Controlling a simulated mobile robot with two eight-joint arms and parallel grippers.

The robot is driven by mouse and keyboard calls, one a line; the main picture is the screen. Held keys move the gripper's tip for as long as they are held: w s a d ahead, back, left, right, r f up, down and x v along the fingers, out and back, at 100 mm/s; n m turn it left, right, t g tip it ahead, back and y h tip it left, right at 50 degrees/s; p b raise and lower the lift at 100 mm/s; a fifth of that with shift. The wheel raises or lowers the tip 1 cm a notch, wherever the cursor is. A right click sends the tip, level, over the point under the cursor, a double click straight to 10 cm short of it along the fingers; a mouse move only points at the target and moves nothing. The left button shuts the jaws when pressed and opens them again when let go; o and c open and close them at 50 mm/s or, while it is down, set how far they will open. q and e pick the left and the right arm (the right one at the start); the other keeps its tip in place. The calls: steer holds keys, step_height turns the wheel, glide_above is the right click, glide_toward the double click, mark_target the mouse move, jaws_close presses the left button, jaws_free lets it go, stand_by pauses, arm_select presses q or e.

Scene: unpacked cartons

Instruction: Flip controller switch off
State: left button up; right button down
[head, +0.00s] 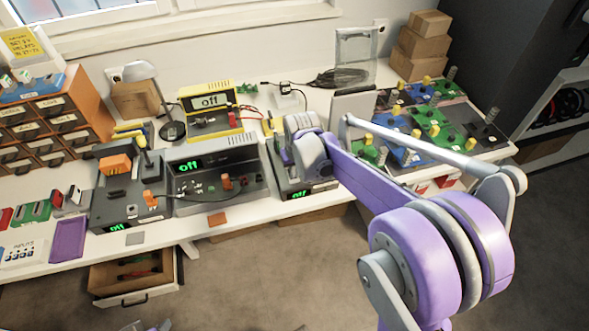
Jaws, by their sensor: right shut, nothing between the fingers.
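Several dark devices with switches and small green "off" displays stand on the white bench; I cannot tell which one is the controller. One device (108,212) is at the left, with an orange block on it. A wider grey device (190,203) is in the middle, with an orange knob. A third device (293,187) is at the right, partly hidden by my right arm; its display reads "off". My right gripper (291,156) is shut and empty over this third device. Its fingertips are mostly hidden by my wrist, so contact with a switch cannot be told. My left gripper is not in view.
A yellow meter (209,100) reading "off" and a grey lamp (141,74) stand behind. Orange drawers (50,118) are at the left. Blue and green boards (433,128) and stacked cartons (421,46) are at the right. An open drawer (135,272) juts out below the bench.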

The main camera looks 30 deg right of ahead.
steer(key=shift+w+d+r, duration=0.2)
steer(key=shift+w+r, duration=0.05)
steer(key=shift+w, duration=0.5)
steer(key=shift+r+p, duration=0.3)
steer(key=shift+p, duration=0.15)
steer(key=p+v, duration=0.2)
steer(key=v, duration=0.3)
steer(key=shift+w+p, duration=0.15)
steer(key=shift+p, duration=0.2)
steer(key=s+r, duration=0.4)
steer(key=r, duration=0.3)
steer(key=shift+a+r, duration=0.2)
steer(key=shift+a, duration=0.25)
